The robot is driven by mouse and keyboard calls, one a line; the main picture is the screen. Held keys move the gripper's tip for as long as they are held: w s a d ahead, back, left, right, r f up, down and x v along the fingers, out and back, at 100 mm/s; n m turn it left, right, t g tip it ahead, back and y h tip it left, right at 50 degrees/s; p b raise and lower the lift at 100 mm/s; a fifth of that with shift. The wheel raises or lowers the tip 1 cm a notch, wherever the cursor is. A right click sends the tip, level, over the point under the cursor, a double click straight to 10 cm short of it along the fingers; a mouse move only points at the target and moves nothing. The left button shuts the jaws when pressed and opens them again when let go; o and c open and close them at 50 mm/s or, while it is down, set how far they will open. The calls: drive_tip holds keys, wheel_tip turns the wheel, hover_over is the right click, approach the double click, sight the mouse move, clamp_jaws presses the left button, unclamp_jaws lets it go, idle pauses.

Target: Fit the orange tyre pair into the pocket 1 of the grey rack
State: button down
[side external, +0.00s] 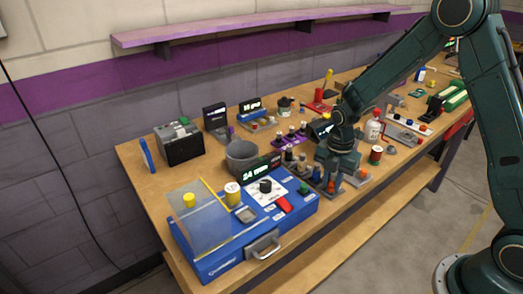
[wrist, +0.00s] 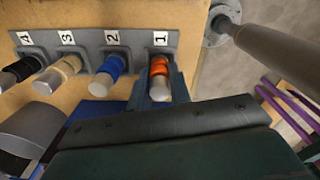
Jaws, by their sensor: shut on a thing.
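The grey rack (wrist: 137,40) lies across the top of the wrist view, with pockets labelled 4, 3, 2 and 1 from left to right. The orange tyre pair (wrist: 159,68) is at pocket 1, just below the "1" label, with a pale rounded end towards me. My gripper (wrist: 160,88) is shut on it, with blue-grey fingers on both sides. How deep the pair sits in the pocket cannot be told. In the side view my gripper (side external: 331,181) is low over the rack area near the bench's front edge, with a small orange patch between the fingers.
Pocket 2 holds a blue piece (wrist: 110,65), pocket 3 a tan one (wrist: 66,67), pocket 4 a black one (wrist: 20,70). A blue case (side external: 215,258) and a grey tub (side external: 241,157) stand left of my gripper.

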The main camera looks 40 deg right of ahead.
sight(334, 175)
drive_tip(key=shift+f, duration=0.15)
drive_tip(key=c, duration=1.3)
unclamp_jaws()
wheel_tip(334, 175, up, 11)
drive_tip(key=shift+r, duration=0.7)
